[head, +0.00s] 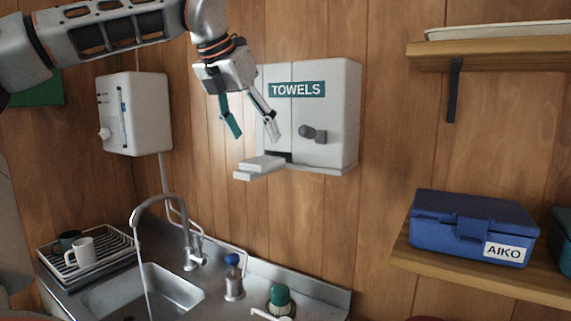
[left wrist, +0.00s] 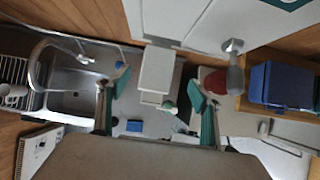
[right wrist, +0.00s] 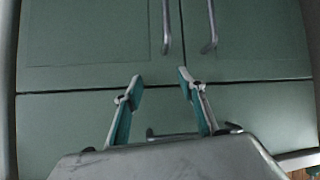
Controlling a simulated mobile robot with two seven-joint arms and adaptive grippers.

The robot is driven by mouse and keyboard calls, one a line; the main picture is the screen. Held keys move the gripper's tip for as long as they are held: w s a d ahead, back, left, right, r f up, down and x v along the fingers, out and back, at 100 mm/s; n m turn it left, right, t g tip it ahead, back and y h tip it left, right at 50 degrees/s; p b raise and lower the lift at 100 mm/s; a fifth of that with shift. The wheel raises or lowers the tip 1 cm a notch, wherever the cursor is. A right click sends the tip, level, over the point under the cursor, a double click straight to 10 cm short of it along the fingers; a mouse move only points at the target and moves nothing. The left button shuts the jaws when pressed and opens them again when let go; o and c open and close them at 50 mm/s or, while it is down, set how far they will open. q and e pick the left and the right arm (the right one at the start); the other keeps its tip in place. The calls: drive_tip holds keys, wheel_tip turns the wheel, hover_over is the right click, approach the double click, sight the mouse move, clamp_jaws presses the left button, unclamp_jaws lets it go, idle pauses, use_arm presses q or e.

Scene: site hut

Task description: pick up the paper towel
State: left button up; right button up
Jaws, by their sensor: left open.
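The white towel dispenser (head: 310,110), marked TOWELS, hangs on the wood wall. A white folded paper towel (head: 263,162) sticks out of its bottom slot above a small pale ledge (head: 258,174). In the left wrist view the paper towel (left wrist: 157,68) lies ahead, between the lines of my fingers. My left gripper (head: 253,131) is open and empty, just above and in front of the towel, apart from it. My right gripper (right wrist: 160,80) is open and empty, facing green cabinet doors (right wrist: 90,50); it does not show in the head view.
A grey knob (head: 313,133) juts from the dispenser. A mug rack (head: 85,262) stands left. A blue box (head: 472,228) sits on the right shelf (head: 490,275). A white heater (head: 135,113) hangs left.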

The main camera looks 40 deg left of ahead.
sight(262, 160)
use_arm(q)
drive_tip(key=shift+s+f, duration=0.15)
drive_tip(key=shift+s, duration=0.1)
drive_tip(key=shift+w+a+f, duration=0.1)
drive_tip(key=shift+a+f, duration=0.1)
drive_tip(key=shift+f, duration=0.5)
drive_tip(key=p+x, duration=0.1)
drive_tip(key=x, duration=0.3)
drive_tip(key=shift+w+f, duration=0.15)
drive_tip(key=shift+w, duration=0.15)
drive_tip(key=shift+w+f, duration=0.25)
use_arm(e)
drive_tip(key=shift+s+d+f, duration=0.3)
drive_tip(key=shift+s+d, duration=0.3)
drive_tip(key=shift+s, duration=0.25)
use_arm(q)
drive_tip(key=c, duration=1)
use_arm(e)
drive_tip(key=shift+s, duration=0.1)
